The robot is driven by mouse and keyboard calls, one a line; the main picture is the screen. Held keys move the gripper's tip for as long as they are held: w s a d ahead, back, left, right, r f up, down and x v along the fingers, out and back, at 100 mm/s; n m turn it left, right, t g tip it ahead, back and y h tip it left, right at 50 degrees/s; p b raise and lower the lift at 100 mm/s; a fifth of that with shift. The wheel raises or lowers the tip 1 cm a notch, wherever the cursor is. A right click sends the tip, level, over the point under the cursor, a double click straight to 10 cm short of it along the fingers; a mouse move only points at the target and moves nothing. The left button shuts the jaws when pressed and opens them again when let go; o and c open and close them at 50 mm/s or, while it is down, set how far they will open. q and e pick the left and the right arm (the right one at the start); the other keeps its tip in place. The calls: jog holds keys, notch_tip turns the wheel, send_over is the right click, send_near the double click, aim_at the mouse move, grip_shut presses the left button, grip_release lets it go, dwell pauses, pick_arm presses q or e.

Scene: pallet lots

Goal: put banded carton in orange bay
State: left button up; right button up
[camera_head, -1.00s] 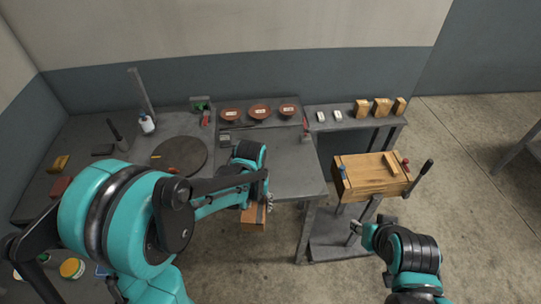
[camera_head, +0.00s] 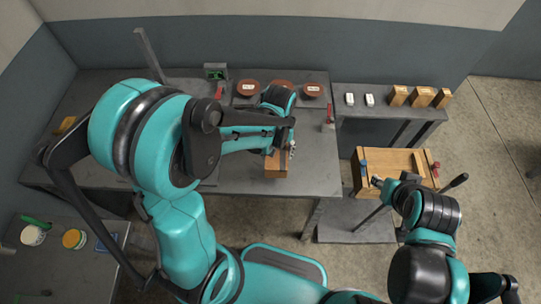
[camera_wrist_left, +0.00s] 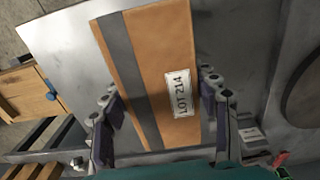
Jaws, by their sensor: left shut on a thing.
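The banded carton (camera_head: 276,166) is an orange-brown box in the head view, over the front part of the grey table. In the left wrist view the carton (camera_wrist_left: 158,55) shows a dark grey band and a white lot label. My left gripper (camera_head: 288,146) is shut on it, with fingers on both sides in the wrist view (camera_wrist_left: 160,108). My right gripper (camera_head: 378,182) is at the near left edge of the wooden box; whether it is open is unclear. I cannot make out an orange bay.
Three reddish-brown labelled dishes (camera_head: 312,90) stand at the back of the table (camera_head: 318,178). A side shelf (camera_head: 385,111) holds several small wooden blocks and two white pieces. The wooden box (camera_head: 393,165) with a black handle stands right. A lower table (camera_head: 70,270) holds cans.

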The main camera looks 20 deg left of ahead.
pick_arm(q)
jog(key=w+a+f, duration=0.1)
jog(key=a+f, duration=0.1)
jog(key=a, duration=0.1)
jog(key=shift+w, duration=0.35)
notch_tip(320, 180, down, 4)
jog(key=shift+f+b, duration=0.15)
jog(key=shift+b, duration=0.9)
jog(key=o, duration=0.8)
jog(key=shift+f, duration=0.1)
jog(key=o, duration=0.5)
jog(key=shift+c, duration=0.2)
